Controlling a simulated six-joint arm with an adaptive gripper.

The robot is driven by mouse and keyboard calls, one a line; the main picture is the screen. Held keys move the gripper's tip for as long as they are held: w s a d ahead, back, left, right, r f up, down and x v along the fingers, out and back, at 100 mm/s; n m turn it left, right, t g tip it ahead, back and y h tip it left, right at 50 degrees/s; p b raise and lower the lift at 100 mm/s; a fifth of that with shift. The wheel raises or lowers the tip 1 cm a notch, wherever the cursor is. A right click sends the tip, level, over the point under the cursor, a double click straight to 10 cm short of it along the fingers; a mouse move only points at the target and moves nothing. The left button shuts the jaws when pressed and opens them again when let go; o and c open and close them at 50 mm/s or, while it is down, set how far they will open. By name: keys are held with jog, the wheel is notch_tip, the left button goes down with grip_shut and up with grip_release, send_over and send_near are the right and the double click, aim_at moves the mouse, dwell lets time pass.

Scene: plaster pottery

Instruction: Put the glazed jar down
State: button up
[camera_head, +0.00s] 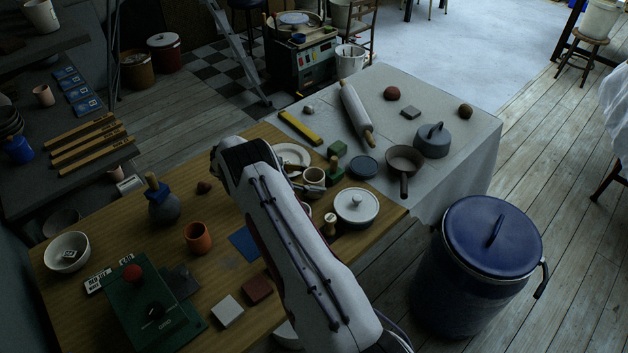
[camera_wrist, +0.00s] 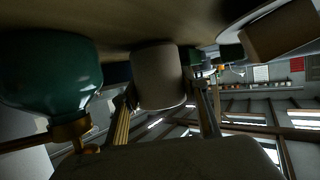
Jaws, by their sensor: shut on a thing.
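The jar I take to be the glazed jar is a small pale, cream-grey, round-mouthed vessel (camera_head: 315,177) near the far right part of the wooden table (camera_head: 130,228). In the wrist view this jar (camera_wrist: 158,78) sits between my two fingers, and the picture is upside down, with the tabletop along the top. My gripper (camera_wrist: 165,107) is shut on it. In the head view my gripper is mostly hidden behind my arm. The jar's base is close to the tabletop; I cannot tell whether it touches.
A white plate (camera_head: 291,154) lies behind the jar, green blocks (camera_head: 335,171) beside it. A teal rounded thing (camera_wrist: 50,75) is close at left in the wrist view. The grey-covered table (camera_head: 455,113) adjoins.

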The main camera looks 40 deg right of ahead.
jog(key=shift+f, duration=0.15)
jog(key=o, duration=0.9)
jog(key=shift+a+r, duration=0.1)
jog(key=shift+r, duration=0.1)
jog(key=v, duration=1.1)
jog(key=shift+w+a, duration=0.3)
jog(key=shift+w, duration=0.05)
jog(key=shift+r, duration=0.1)
